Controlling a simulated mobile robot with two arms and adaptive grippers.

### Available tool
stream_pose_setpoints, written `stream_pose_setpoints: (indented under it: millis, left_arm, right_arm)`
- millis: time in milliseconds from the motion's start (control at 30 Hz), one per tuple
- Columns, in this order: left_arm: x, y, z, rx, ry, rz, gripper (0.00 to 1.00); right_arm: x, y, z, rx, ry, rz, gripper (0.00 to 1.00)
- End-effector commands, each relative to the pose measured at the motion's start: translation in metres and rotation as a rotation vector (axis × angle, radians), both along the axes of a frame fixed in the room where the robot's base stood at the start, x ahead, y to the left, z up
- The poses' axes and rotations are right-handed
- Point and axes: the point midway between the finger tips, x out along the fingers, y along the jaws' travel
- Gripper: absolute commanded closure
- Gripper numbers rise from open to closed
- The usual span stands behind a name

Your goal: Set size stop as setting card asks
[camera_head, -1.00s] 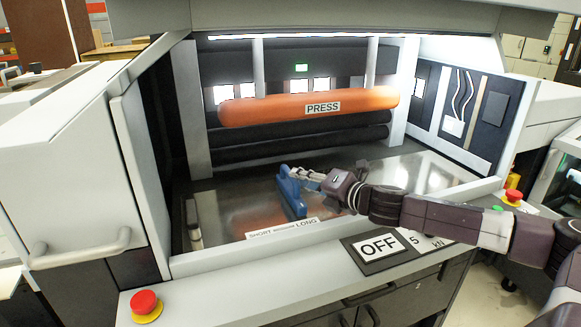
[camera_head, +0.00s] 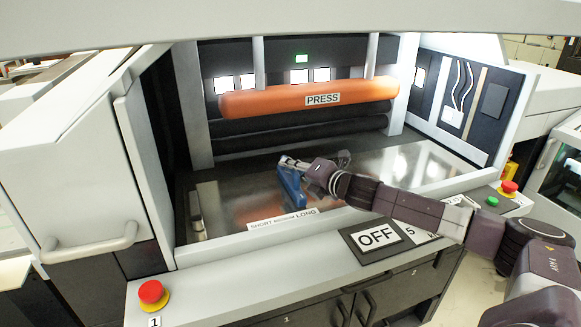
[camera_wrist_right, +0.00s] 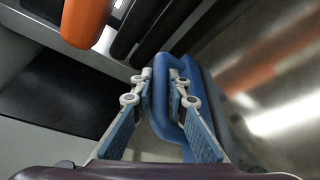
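The blue size stop (camera_head: 291,187) stands on the shiny press bed (camera_head: 240,203), behind the scale label (camera_head: 283,220) marked SHORT to LONG and nearer its LONG end. My right gripper (camera_head: 287,162) reaches in from the right to the top of the stop. In the right wrist view the stop's blue loop (camera_wrist_right: 205,95) has one bar between the two fingers (camera_wrist_right: 160,75), one finger reaching into the loop. My left gripper is not in view. I cannot make out a setting card.
An orange roller marked PRESS (camera_head: 310,99) hangs above the bed. An OFF sign (camera_head: 377,237) and a partly covered force sign sit on the front ledge. Red buttons stand at front left (camera_head: 152,292) and right (camera_head: 509,187), with a green button (camera_head: 492,201).

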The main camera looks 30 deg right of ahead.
Motion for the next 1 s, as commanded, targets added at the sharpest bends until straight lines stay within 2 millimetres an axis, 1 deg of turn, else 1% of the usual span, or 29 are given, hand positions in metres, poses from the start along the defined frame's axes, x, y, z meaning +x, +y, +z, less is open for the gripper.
stream_pose_setpoints:
  millis: [33,67,400,467,600,733,833,1000]
  left_arm:
    - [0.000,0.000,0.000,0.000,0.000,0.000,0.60]
    - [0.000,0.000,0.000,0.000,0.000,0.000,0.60]
    - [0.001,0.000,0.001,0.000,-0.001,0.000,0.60]
    - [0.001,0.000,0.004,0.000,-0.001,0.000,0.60]
    - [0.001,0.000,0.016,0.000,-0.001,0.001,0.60]
    - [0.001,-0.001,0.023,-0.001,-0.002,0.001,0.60]
    - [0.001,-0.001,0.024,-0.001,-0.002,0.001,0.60]
    - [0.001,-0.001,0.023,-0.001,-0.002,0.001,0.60]
  right_arm:
    - [0.000,0.000,-0.001,0.000,0.001,-0.001,0.97]
    - [0.000,0.000,-0.001,0.000,0.002,-0.001,1.00]
    - [0.000,0.001,-0.001,0.001,0.002,0.000,1.00]
    - [0.001,0.007,0.000,0.003,0.002,0.002,1.00]
    - [0.007,0.034,0.003,0.007,0.002,0.006,1.00]
    - [0.012,0.054,0.001,0.004,0.002,0.007,1.00]
    - [0.013,0.060,0.000,0.003,0.001,0.005,1.00]
    - [0.014,0.061,-0.001,0.002,0.001,0.004,1.00]
